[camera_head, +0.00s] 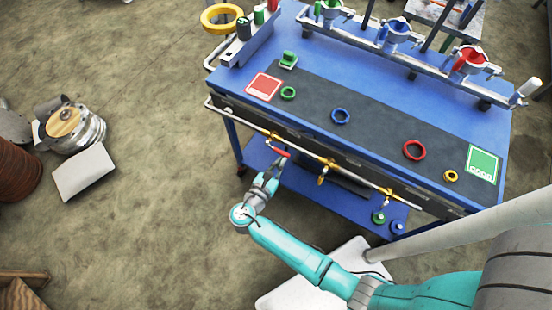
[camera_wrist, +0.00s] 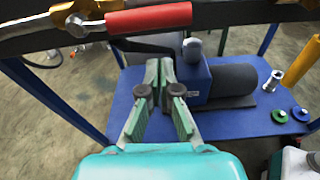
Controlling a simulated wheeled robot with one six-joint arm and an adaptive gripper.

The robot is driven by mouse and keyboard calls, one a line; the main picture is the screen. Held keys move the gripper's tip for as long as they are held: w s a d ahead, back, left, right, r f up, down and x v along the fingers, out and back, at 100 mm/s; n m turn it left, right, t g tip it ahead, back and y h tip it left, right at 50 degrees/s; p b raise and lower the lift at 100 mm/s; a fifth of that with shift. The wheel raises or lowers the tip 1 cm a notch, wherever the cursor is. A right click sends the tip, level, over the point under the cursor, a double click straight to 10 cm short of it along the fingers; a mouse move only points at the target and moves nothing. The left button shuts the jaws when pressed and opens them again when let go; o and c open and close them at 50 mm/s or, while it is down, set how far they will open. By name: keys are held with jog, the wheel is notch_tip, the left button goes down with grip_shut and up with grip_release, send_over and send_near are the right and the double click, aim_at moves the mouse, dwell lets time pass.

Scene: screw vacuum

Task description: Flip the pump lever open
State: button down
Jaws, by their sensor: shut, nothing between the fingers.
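A lever with a red handle (camera_head: 276,151) sits on a brass valve on the pipe along the table's front edge. In the wrist view the red handle (camera_wrist: 150,18) lies near level across the top, with its brass valve (camera_wrist: 80,14) to the left. My gripper (camera_head: 275,163) is just in front of and below the handle. In the wrist view my gripper (camera_wrist: 159,66) is shut and empty, its fingertips a little short of the handle in the picture. I cannot tell whether they touch it. A blue pump with a dark cylinder (camera_wrist: 233,80) shows beyond the fingers.
The silver pipe (camera_head: 350,173) carries more brass valves to the right, one at the middle (camera_head: 323,172). The blue table (camera_head: 205,75) stands over a blue lower shelf (camera_wrist: 125,105). A green disc (camera_wrist: 279,115) lies on the shelf.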

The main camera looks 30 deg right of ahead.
jog(key=v, duration=1)
jog(key=shift+w+f, duration=0.1)
jog(key=shift+f, duration=0.1)
jog(key=s+d+f+m+y, duration=0.4)
jog(key=s+d+f+y, duration=0.4)
jog(key=s+f, duration=0.3)
jog(key=s+a+r+m+y, duration=0.2)
jog(key=s+r+m+y, duration=0.35)
jog(key=s, duration=0.35)
jog(key=s+r+m+t, duration=0.3)
jog(key=r+m, duration=0.4)
jog(key=r, duration=0.5)
jog(key=s+a+r+m+t, duration=0.1)
jog(key=s+r+m+t, duration=0.2)
jog(key=r, duration=1)
jog(key=m, duration=0.3)
jog(key=shift+s+m+t, duration=0.3)
jog(key=shift+m, duration=0.05)
